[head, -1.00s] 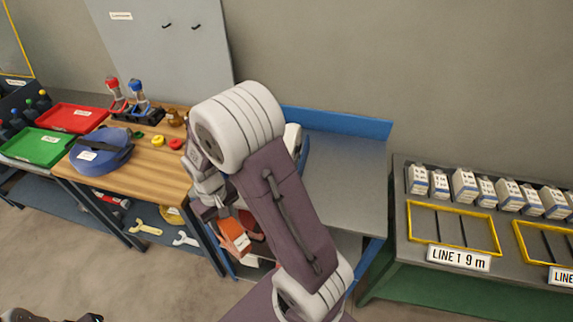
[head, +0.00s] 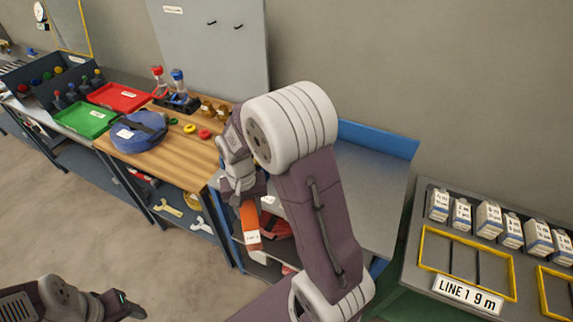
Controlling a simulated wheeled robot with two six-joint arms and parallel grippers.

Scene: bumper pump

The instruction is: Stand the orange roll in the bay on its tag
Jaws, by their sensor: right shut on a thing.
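My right gripper (head: 245,190) is shut on the orange roll (head: 250,218), which hangs below it, close to upright, in front of the blue-framed bench. The roll has a white tag (head: 253,238) near its lower end; its writing is too small to read. My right arm hides part of the gripper. At the right, a yellow-framed bay (head: 465,262) with dark dividers lies on the dark bench, with a plate "LINE 1 9 m" (head: 468,296) at its front. My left gripper (head: 132,306) is low at the left; its jaws are unclear.
Several white cartons (head: 488,220) stand behind the bay. A second yellow frame (head: 556,290) is cut off at the right edge. The grey benchtop (head: 365,185) is largely bare.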

